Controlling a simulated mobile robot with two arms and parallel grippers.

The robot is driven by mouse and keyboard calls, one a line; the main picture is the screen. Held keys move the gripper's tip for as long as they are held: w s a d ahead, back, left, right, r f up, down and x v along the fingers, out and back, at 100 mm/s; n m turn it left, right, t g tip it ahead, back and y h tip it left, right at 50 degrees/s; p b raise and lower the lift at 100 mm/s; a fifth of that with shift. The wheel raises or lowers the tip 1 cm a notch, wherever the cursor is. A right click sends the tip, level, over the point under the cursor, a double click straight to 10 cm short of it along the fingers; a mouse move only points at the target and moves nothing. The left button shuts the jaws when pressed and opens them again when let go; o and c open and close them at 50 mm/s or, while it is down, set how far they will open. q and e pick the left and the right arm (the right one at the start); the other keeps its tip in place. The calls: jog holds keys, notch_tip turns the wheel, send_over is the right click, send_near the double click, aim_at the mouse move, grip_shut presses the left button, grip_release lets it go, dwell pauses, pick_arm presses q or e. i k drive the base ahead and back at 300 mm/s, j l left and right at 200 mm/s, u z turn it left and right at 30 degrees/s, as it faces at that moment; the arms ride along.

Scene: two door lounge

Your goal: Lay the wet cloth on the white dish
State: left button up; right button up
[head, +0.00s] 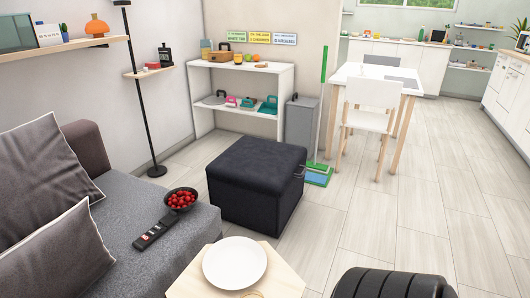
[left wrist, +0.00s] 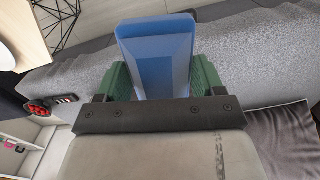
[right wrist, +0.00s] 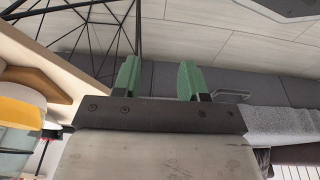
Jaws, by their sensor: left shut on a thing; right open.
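The white dish (head: 234,262) lies flat and bare on a light wooden table at the bottom of the head view. My left gripper (left wrist: 162,78) is shut on a blue, smooth, stiff-looking thing (left wrist: 158,45) in the left wrist view. I cannot tell from its shape whether it is the wet cloth, and no other cloth is clear in view. My right gripper (right wrist: 160,80) is open, with nothing between its fingers. Neither gripper's fingers show in the head view.
The wooden table (head: 189,291) stands beside the grey sofa (head: 150,200). A bowl of red fruit (head: 181,199) and a black remote (head: 155,231) are on the sofa. A dark ottoman (head: 257,180) stands behind the table. The floor to the right is mostly clear.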

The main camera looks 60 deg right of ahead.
aim_at(234, 264)
jog(key=i+l+z, duration=0.15)
jog(key=z, duration=2.05)
jog(key=i+j+z, duration=0.1)
jog(key=z, duration=0.2)
